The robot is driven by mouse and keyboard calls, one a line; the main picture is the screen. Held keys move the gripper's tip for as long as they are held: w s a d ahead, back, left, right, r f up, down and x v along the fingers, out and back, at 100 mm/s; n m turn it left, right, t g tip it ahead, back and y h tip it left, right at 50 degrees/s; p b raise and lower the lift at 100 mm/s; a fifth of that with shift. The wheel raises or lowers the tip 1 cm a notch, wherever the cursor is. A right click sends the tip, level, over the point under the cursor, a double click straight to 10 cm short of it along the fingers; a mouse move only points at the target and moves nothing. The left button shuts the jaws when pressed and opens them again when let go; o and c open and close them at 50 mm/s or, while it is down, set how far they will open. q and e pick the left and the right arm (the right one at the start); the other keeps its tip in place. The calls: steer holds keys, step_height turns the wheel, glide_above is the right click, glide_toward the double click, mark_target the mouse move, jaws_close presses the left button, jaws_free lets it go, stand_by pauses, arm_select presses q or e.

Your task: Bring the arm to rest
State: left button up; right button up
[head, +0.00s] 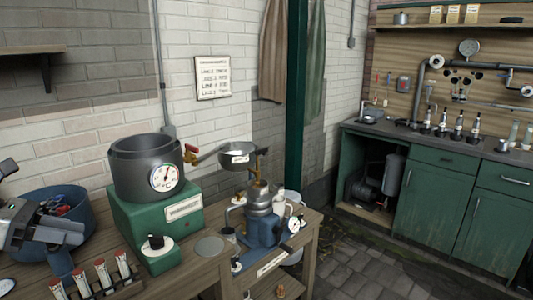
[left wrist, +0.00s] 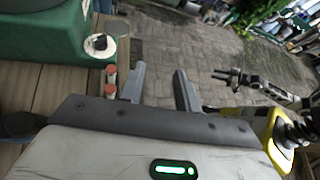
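My left gripper (head: 68,250) is at the lower left of the head view, above the left end of the wooden bench (head: 205,272). It is in front of a blue tub (head: 85,203) and left of the green-based machine. In the left wrist view, the two fingers of my left gripper (left wrist: 159,80) stand apart with nothing between them.
A green machine (head: 160,228) with a dark pot and gauge stands on the bench. A rack of red-capped vials (head: 102,270) is near the front edge. A blue device (head: 262,232) stands further right. Paved floor (head: 385,262) is open before the green cabinets (head: 435,205).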

arm_select(q)
steer(key=s+d+f+n+t+y+p, duration=0.1)
steer(key=s+d+f+n+t+y, duration=0.2)
steer(key=f+n, duration=0.9)
steer(key=s+f+n+t+y+p, duration=0.1)
steer(key=s+f+n+t+y, duration=0.3)
steer(key=f+n, duration=0.8)
steer(key=s+d+f+n+g, duration=0.1)
steer(key=s+d+f+n, duration=0.2)
steer(key=d+n, duration=0.6)
steer(key=s+d+f+n+g+p, duration=0.1)
steer(key=s+d+f+n, duration=0.3)
steer(key=d+n, duration=0.5)
steer(key=shift+s+d+f+n+g+y, duration=0.35)
steer(key=shift+s+d+g, duration=0.45)
steer(key=shift+s, duration=0.3)
